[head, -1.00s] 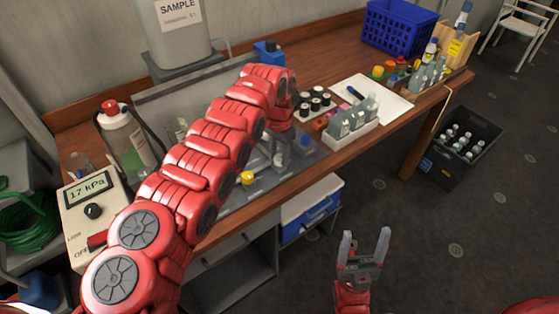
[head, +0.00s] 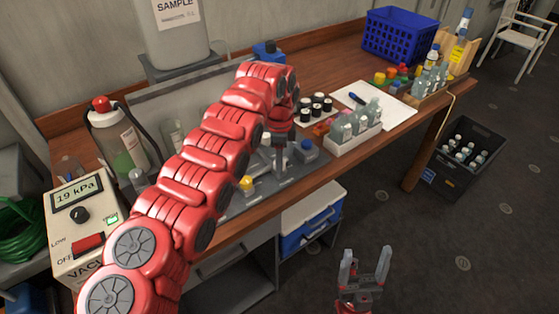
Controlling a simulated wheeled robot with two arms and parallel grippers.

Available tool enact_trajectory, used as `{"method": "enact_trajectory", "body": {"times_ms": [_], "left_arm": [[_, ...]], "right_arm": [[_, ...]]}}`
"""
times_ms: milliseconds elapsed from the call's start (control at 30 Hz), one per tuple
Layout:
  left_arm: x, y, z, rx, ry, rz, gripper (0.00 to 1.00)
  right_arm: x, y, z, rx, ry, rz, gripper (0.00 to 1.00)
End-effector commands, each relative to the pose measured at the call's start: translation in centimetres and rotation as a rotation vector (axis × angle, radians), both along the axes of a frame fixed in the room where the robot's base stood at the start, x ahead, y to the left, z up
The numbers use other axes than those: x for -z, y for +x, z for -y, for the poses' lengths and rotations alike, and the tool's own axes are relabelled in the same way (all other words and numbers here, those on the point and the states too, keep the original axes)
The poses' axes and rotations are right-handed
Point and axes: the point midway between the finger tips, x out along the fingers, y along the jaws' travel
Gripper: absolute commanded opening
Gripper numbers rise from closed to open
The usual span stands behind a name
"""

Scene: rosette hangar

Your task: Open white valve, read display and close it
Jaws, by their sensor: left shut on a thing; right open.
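My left gripper (head: 281,154) is shut between the yellow valve (head: 246,183) and the blue valve (head: 305,146) on the grey panel at the bench. It is shut on what appears to be the white valve, which the fingers mostly hide, so its angle cannot be told. The display (head: 77,191) on the cream vacuum box (head: 70,229) at the left reads 19 kPa. My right gripper (head: 364,268) is open and empty, low in front of the bench above the floor.
A bottle with a red cap (head: 118,140) stands behind my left arm. A white rack of vials (head: 353,140) and a paper sheet (head: 372,101) lie right of the valves. A blue crate (head: 400,35) stands at the back. A black crate (head: 465,158) sits on the floor.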

Motion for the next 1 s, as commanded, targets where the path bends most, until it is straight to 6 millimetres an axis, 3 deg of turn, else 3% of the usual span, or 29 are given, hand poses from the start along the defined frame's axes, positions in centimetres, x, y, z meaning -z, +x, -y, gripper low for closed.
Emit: {"method": "enact_trajectory", "body": {"times_ms": [300,833,867,1000], "left_arm": [[0.02,0.00,0.02,0.111,0.000,0.000,0.00],[0.00,0.00,0.02,0.130,0.000,0.000,0.00],[0.00,-0.01,0.02,0.130,0.000,0.000,0.47],[0.00,0.00,0.01,0.130,0.000,0.000,0.72]], "right_arm": [[0.18,0.00,0.00,0.000,0.000,0.000,0.72],[0.19,0.00,0.00,0.000,0.000,0.000,0.72],[0.19,0.00,0.00,0.000,0.000,0.000,0.72],[0.19,0.00,0.00,0.000,0.000,0.000,0.72]]}}
